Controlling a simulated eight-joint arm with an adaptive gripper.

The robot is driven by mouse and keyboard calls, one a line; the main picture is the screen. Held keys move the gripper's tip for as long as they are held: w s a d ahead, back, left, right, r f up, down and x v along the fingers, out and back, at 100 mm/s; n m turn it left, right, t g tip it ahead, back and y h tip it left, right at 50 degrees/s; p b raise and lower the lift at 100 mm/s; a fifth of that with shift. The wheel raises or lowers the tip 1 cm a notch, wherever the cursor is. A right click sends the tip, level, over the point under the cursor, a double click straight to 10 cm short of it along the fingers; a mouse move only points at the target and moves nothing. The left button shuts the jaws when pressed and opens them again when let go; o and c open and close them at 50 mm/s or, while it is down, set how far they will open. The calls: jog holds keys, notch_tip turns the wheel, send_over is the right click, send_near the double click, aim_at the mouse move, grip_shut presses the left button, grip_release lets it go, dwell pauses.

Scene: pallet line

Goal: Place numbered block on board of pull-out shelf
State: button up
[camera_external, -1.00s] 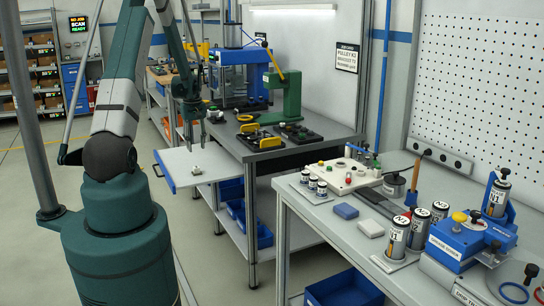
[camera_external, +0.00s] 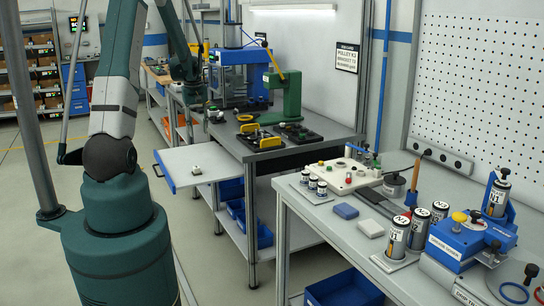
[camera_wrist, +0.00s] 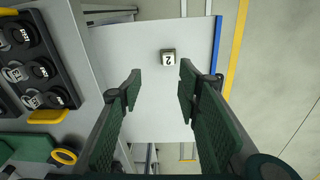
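In the external view the block (camera_external: 196,170) sits near the middle of the blue-edged board (camera_external: 180,157). In the wrist view my gripper (camera_wrist: 160,79) is open, its green fingers wide apart with nothing between them. The block appears beyond the fingertips and apart from them. In the external view my fingers are not clearly visible near the blue press.
A black tray (camera_wrist: 38,58) with several round numbered parts lies left of the board in the wrist view. A yellow ring (camera_wrist: 65,156) is below it. A green press (camera_external: 287,95) and a blue press (camera_external: 238,75) stand on the bench. Most of the board is bare.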

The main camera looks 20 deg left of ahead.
jog(key=s+d+r+m+t, duration=0.1)
jog(key=s+d+r+m, duration=0.1)
jog(key=s+d+r, duration=0.6)
jog(key=s+d+r+m+t, duration=0.2)
jog(key=s+r, duration=0.5)
jog(key=r, duration=0.4)
jog(key=s+d+r+m+t, duration=0.1)
jog(key=s+d+r+m, duration=0.1)
jog(key=s, duration=0.8)
jog(key=s+d+r+m+t, duration=0.1)
jog(key=s+d, duration=0.4)
jog(key=s, duration=0.5)
jog(key=shift+s+d+r+m+t, duration=0.15)
jog(key=shift+d+r+m+t, duration=0.1)
jog(key=shift+r+m+t, duration=0.25)
